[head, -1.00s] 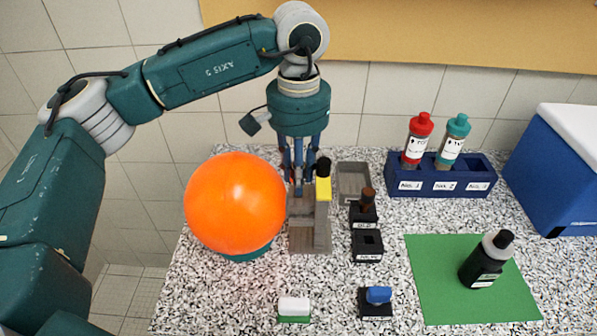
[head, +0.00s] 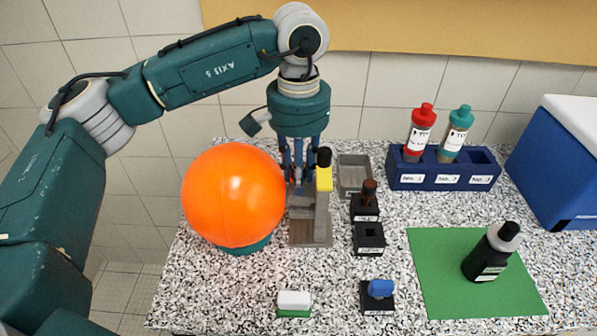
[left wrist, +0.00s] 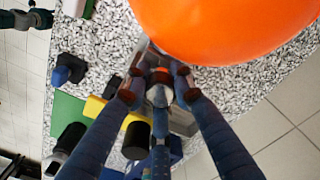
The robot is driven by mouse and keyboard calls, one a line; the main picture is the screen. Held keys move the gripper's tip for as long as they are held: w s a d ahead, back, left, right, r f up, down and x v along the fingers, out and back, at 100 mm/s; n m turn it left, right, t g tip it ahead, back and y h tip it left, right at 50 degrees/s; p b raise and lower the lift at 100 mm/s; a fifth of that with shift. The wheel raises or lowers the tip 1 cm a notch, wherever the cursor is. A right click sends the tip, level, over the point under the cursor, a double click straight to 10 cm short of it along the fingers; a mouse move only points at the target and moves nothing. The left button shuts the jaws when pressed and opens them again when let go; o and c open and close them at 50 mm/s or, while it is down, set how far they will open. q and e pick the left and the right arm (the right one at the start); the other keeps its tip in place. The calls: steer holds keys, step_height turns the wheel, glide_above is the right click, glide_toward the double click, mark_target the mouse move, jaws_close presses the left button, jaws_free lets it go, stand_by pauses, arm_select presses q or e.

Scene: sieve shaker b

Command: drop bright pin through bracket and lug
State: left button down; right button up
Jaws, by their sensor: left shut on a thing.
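My left gripper (head: 298,182) points down over the grey bracket fixture (head: 311,234), right of the orange ball. It is shut on a small bright piece, taken as the pin (left wrist: 160,94), which shows between the fingertips in the left wrist view. The fingers hide most of the pin in the head view, and its lower end and the holes of bracket and lug cannot be made out. An upright post with a yellow part (head: 323,178) and a black top stands at the fixture's right side, close beside the fingers. My right gripper is not seen.
The large orange ball (head: 233,195) stands close left of the fixture. A grey tray (head: 354,187) and small black holders (head: 369,240) are to its right. A blue bottle rack (head: 442,182) is behind. A black bottle (head: 490,254) is on the green mat (head: 440,290).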

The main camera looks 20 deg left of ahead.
arm_select(q)
steer(key=shift+f, duration=0.3)
steer(key=c, duration=1.4)
jaws_free()
step_height(320, 180, up, 12)
steer(key=shift+r, duration=0.1)
steer(key=shift+s, duration=0.1)
